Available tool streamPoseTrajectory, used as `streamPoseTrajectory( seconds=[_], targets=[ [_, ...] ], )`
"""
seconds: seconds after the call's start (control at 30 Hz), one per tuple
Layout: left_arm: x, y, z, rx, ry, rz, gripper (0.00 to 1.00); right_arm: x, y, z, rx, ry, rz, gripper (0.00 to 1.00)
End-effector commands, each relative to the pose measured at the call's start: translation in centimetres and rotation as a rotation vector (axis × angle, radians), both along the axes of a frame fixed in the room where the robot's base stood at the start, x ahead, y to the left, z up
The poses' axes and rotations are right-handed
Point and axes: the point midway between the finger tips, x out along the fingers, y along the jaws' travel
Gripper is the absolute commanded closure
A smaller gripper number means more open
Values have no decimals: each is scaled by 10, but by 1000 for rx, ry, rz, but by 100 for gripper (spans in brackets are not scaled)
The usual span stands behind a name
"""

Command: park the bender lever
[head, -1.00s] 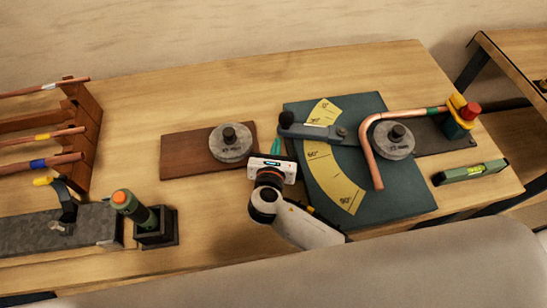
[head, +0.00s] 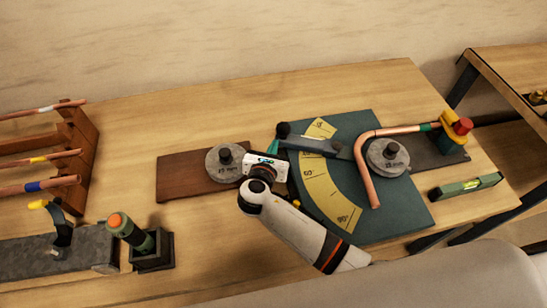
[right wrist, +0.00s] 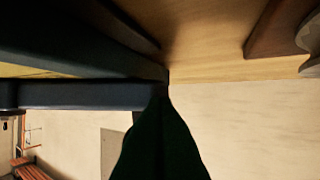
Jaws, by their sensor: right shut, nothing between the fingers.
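The bender lever (head: 308,143) is a grey arm with a black knob (head: 284,130) at its left end. It lies across the upper part of the yellow angle scale (head: 330,195) on the green bender plate (head: 395,215). A copper tube (head: 363,172) bends around the grey round die (head: 388,157) to its right. My right gripper (head: 272,146) is shut and empty, its teal fingertips just left of and below the knob. I cannot tell whether they touch it. In the right wrist view, a dark finger (right wrist: 160,140) reaches up to a dark bar. My left gripper is not in view.
A brown board (head: 185,177) with a grey disc (head: 226,162) is left of my right gripper. A green level (head: 466,186) and a red-topped yellow clamp (head: 458,128) are at the right. A tube rack (head: 80,150) and a green tool (head: 130,232) are at the left.

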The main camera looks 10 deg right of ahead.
Motion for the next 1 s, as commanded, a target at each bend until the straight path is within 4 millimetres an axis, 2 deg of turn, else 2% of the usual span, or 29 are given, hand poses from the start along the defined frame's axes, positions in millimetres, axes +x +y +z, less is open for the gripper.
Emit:
streamPoseTrajectory(
  seconds=[0.03,0.2,0.4,0.5,0.7,1.0],
  targets=[
    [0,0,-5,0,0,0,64,12,-3,-1,1,-3,-34,100],
    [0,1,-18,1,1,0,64,48,-17,-2,1,-4,-157,100],
    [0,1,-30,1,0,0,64,82,-38,-2,-1,-2,-287,100],
    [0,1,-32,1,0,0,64,94,-49,-1,-1,-2,-294,100],
    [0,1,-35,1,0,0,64,110,-61,0,-1,-1,-291,100],
    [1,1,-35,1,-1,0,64,117,-67,2,-1,-4,-291,100]
  ],
)
